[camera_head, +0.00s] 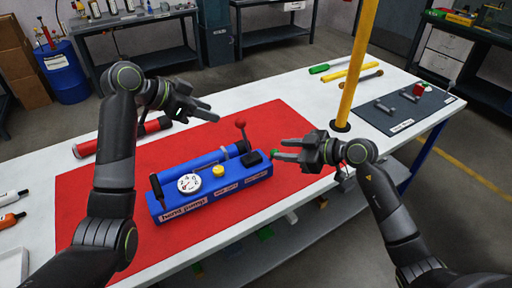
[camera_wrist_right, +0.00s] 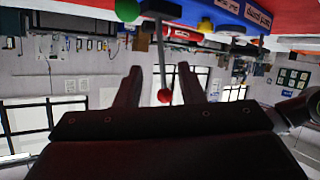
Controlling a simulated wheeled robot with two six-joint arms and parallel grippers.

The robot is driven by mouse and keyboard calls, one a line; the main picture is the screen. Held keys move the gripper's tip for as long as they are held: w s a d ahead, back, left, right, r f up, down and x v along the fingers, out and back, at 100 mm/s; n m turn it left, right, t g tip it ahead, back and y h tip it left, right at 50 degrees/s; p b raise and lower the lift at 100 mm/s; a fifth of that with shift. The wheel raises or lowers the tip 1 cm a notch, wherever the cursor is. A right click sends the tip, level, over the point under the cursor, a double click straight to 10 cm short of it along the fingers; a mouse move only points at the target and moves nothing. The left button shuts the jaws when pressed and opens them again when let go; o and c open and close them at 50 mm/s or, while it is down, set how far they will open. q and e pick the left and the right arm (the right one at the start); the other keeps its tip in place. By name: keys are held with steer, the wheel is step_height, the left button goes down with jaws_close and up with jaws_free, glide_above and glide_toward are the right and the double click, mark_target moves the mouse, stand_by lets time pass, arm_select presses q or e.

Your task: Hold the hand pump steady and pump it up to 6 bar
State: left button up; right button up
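The blue hand pump (camera_head: 228,184) lies on the red mat (camera_head: 120,225), with a round white gauge (camera_head: 189,183), a yellow cap (camera_head: 218,170) and a black grip at its left end. Its lever stands up near the right end, topped by a red knob (camera_head: 240,124). The gauge reading is too small to tell. My right gripper (camera_head: 278,150) is open and empty, just right of the pump. In the right wrist view the red knob (camera_wrist_right: 165,96) appears between the open fingers, apart from them. My left gripper (camera_head: 213,111) is open above the mat, behind the pump.
A yellow post (camera_head: 356,70) rises at the table's right side. A dark tray with small parts (camera_head: 398,112) and several tools lie beyond it. The front mat area is clear.

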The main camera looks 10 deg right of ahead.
steer(key=x, duration=1.5)
steer(key=shift+w, duration=0.1)
jaws_close()
stand_by(1.3)
